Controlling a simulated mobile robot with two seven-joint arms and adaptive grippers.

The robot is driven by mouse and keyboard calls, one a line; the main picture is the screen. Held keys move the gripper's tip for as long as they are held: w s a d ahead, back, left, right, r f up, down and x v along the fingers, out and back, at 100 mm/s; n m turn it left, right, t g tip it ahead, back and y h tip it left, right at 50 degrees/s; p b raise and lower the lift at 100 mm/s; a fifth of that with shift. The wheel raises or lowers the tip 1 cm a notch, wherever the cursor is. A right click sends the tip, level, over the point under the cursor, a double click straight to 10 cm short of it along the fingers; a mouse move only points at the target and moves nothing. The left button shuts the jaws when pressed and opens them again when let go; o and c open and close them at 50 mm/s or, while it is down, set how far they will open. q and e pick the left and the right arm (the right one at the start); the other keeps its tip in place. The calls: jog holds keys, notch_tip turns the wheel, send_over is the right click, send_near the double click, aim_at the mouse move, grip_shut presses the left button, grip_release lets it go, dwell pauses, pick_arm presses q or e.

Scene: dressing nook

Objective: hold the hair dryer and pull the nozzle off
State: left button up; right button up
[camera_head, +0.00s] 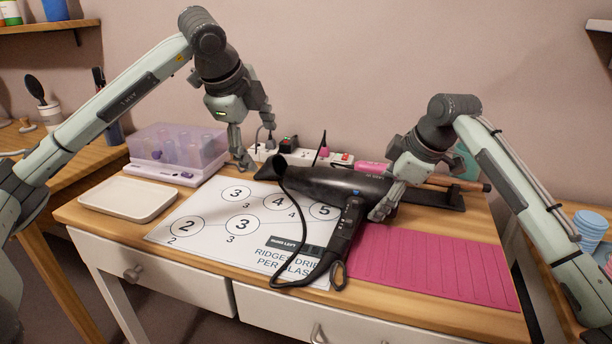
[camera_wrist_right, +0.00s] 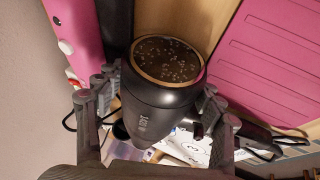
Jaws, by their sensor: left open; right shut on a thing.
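A black hair dryer (camera_head: 325,182) lies over the printed sheet, its barrel running left to right and its handle pointing down toward the front edge. Its dark nozzle (camera_head: 270,169) is at the barrel's left end and looks attached. My right gripper (camera_head: 382,200) is shut on the rear part of the barrel. In the right wrist view the fingers (camera_wrist_right: 155,112) sit on both sides of the dryer (camera_wrist_right: 160,100), whose speckled round rear intake faces the camera. My left gripper (camera_head: 256,142) is open and empty, just above and behind the nozzle, apparently not touching it.
A white printed sheet (camera_head: 205,235) and a pink ridged mat (camera_head: 440,268) cover the table front. A cream tray (camera_head: 128,199) and purple clear box (camera_head: 178,150) stand left. A power strip (camera_head: 330,160) lies behind. The dryer's cord loops over the sheet.

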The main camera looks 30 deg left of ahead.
dwell(0.3)
jog(key=o, duration=1.7)
jog(key=shift+o, duration=0.2)
jog(key=v, duration=1.2)
